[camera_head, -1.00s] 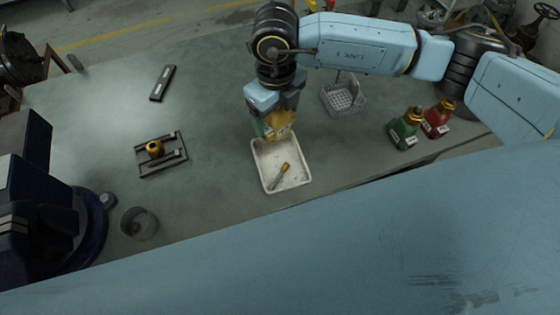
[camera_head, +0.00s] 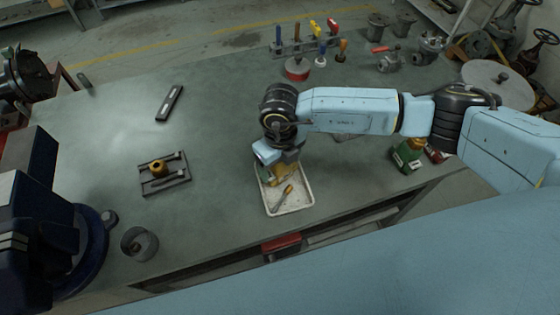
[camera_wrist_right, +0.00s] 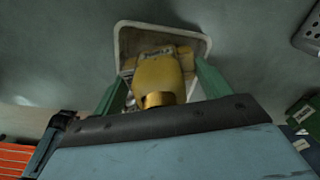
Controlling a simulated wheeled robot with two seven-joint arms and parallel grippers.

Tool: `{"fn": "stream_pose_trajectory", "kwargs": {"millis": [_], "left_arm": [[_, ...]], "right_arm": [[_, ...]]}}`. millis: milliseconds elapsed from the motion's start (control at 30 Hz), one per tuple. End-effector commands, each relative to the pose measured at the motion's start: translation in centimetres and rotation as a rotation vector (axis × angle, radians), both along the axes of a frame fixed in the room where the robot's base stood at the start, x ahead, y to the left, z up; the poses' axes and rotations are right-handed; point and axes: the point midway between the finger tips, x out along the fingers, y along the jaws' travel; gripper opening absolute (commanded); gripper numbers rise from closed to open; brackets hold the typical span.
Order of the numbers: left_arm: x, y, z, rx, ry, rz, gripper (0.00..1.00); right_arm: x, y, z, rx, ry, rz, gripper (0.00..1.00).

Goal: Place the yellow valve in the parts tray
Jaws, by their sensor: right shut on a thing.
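The yellow valve (camera_head: 289,171) is in my right gripper (camera_head: 278,174), over the back part of the parts tray (camera_head: 303,203). The tray is white, shallow and rectangular. In the right wrist view the valve (camera_wrist_right: 158,78) sits between the green fingers of the gripper (camera_wrist_right: 160,82), with the tray rim (camera_wrist_right: 205,42) behind it. The gripper is shut on the valve. I cannot tell whether the valve touches the tray floor. My left gripper is not in view.
Bench around the tray is clear.

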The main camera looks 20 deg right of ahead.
Motion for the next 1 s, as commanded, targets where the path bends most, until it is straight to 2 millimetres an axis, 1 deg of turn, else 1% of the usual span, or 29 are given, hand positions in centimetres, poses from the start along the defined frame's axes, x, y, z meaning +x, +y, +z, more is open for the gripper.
{"fn": "stream_pose_trajectory", "kwargs": {"millis": [100, 200, 233, 400, 667, 767, 867, 967, 1000], "left_arm": [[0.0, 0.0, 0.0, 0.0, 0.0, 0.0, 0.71], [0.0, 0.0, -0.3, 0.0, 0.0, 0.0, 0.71], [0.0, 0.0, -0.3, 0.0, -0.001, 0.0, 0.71], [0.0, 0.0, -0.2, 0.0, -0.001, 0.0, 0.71], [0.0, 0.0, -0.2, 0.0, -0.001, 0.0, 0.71], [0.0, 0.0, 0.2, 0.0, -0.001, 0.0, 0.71], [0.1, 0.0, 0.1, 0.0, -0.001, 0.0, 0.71], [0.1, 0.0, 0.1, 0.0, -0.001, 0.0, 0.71], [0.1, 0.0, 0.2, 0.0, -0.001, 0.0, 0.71]], "right_arm": [[0.0, 0.0, 0.1, 0.001, -0.001, 0.0, 0.43], [0.1, 0.0, -0.3, 0.001, -0.001, 0.0, 0.43], [0.0, 0.0, -0.3, 0.0, 0.0, 0.0, 0.77], [0.0, 0.0, -0.2, 0.0, 0.0, 0.0, 0.98], [0.0, 0.0, -0.2, 0.0, 0.0, 0.0, 0.98], [0.0, 0.0, 0.3, 0.0, 0.0, 0.0, 0.98], [0.1, 0.1, 1.6, 0.002, -0.002, 0.002, 0.98], [0.1, 0.0, 3.6, 0.002, -0.003, 0.001, 0.98], [0.1, 0.0, 4.6, 0.001, -0.004, 0.001, 0.98]]}}
